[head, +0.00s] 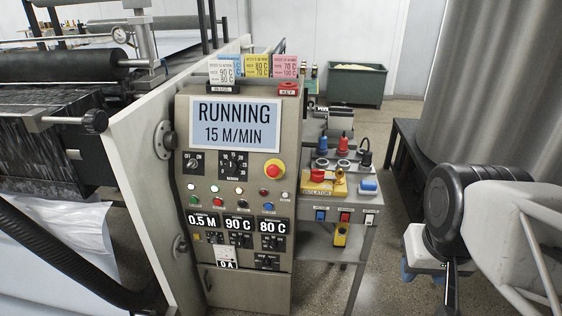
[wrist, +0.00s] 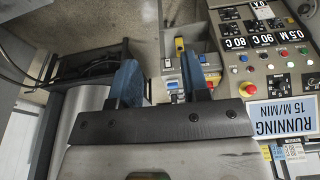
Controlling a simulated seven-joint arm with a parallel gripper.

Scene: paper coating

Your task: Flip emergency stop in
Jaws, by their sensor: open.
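The screen (head: 235,123) reads RUNNING, 15 M/MIN. My gripper (head: 428,275) is at the lower right in the head view, well to the right of the panel and apart from it. In the wrist view its two blue fingers (wrist: 161,80) stand apart with nothing held between them.
A side table (head: 352,218) right of the panel carries a yellow and red isolator switch (head: 322,180), a blue object (head: 368,186) and several coloured connectors. A large metal cylinder (head: 490,80) stands at the right. A black hose (head: 70,245) hangs at the left.

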